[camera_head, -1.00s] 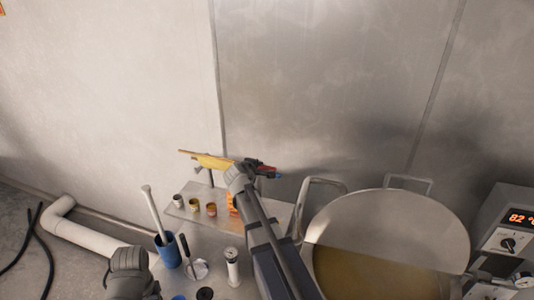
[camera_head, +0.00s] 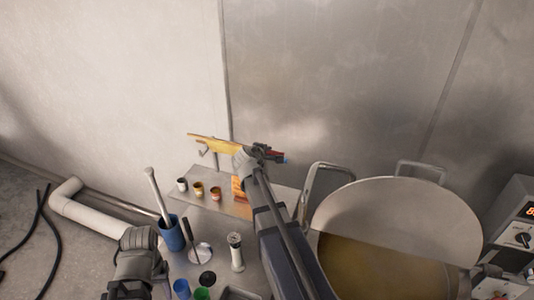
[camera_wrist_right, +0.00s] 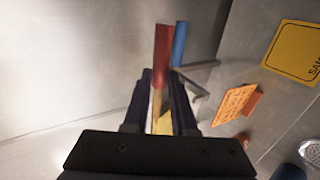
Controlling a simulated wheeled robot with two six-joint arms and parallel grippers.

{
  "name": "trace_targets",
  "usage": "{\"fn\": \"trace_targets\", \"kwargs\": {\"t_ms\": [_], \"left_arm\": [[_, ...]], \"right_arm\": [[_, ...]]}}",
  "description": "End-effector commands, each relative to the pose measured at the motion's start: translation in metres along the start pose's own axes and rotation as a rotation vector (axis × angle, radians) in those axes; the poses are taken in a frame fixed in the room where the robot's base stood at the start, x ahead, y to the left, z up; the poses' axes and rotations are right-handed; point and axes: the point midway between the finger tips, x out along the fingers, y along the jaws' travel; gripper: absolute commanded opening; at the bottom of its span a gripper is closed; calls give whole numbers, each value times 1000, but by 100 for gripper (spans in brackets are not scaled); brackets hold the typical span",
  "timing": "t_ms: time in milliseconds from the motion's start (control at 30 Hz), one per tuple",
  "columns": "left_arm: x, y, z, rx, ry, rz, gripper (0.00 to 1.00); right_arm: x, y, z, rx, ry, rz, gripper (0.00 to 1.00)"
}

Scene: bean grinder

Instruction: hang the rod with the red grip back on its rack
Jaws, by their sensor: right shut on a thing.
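My right gripper (camera_head: 266,153) is shut above the back of the steel table. In the right wrist view, the rod's red grip (camera_wrist_right: 162,57) sticks out beyond the jaws (camera_wrist_right: 160,90), with a blue grip (camera_wrist_right: 180,44) close beside it. In the head view, the red grip (camera_head: 274,153) and blue grip (camera_head: 284,158) show only as small spots. A long yellow piece (camera_head: 213,143) extends left of the gripper near a thin post with a hook (camera_head: 204,151). I cannot tell whether rod and hook touch. My left gripper (camera_head: 140,262) is low at the left; its fingers are unclear.
Small cups (camera_head: 198,189) and an orange card (camera_head: 238,188) stand on the raised shelf (camera_head: 215,204). A blue holder (camera_head: 172,234) with a pale handle stands in front. A large round pan (camera_head: 395,225) is at the right. The wall is close behind.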

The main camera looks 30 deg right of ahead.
Motion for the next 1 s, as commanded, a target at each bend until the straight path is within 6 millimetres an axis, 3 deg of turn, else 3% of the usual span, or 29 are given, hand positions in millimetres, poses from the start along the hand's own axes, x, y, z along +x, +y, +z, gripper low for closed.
{"fn": "trace_targets", "kwargs": {"t_ms": [600,1000], "left_arm": [[51,5,-4,-4,2,0,50],[60,6,-4,-3,3,0,50]], "right_arm": [[27,-44,0,0,0,0,0],[31,-52,0,0,0,0,0]]}}
